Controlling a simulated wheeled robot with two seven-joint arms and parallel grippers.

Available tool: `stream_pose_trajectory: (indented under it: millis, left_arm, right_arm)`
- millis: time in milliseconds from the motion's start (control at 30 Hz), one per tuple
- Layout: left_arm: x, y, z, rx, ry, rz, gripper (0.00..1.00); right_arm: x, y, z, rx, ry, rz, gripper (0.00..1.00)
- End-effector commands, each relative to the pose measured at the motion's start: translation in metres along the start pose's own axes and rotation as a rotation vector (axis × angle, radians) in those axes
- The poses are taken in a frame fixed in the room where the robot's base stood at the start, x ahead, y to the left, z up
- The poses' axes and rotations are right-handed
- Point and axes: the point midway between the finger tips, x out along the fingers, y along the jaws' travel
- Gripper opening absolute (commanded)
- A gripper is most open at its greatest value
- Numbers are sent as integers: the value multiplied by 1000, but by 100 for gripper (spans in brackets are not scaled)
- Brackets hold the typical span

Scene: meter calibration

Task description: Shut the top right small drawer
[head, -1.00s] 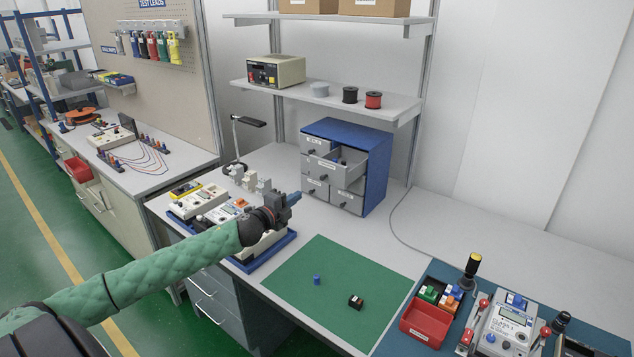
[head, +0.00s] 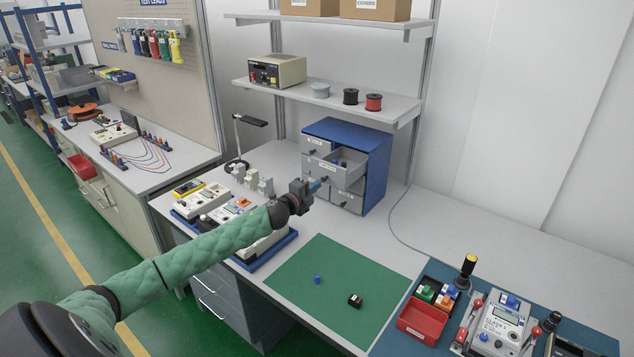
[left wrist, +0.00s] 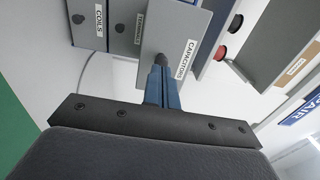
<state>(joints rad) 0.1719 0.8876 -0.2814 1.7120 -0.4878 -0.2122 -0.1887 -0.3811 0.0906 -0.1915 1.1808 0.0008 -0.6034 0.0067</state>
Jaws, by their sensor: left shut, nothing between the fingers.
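The blue-framed drawer cabinet (head: 377,170) stands on the bench below the shelf. Its top right small drawer (head: 345,178) is pulled out, with small dark items inside. In the left wrist view the grey front of this drawer (left wrist: 172,25) carries a "CAPACITORS" label and a dark knob. My left gripper (head: 322,183) is shut and empty, in front of the drawer front. In the left wrist view its blue fingertips (left wrist: 163,72) are at the knob; I cannot tell whether they touch it. My right gripper is not in view.
Other cabinet drawers, including one labelled "COILS" (left wrist: 90,20), look shut. Meters on a blue tray (head: 262,258) lie beneath my left arm. A lamp (head: 238,140) stands left of the cabinet. The green mat (head: 330,270) holds two small parts.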

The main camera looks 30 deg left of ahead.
Motion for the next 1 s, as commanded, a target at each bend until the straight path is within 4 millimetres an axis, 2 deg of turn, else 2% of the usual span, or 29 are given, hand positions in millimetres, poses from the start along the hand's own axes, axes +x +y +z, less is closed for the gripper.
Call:
stream_pose_trajectory:
  millis: [200, 700, 1000]
  left_arm:
    - [11, -1, 0, 0, 0, 0, 0]
    - [15, 1, 0, 0, 0, 0, 0]
    - [49, 0, 1, -1, -2, -1, 0]
  right_arm:
    - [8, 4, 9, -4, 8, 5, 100]
    - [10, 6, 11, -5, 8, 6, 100]
    - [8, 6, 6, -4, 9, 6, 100]
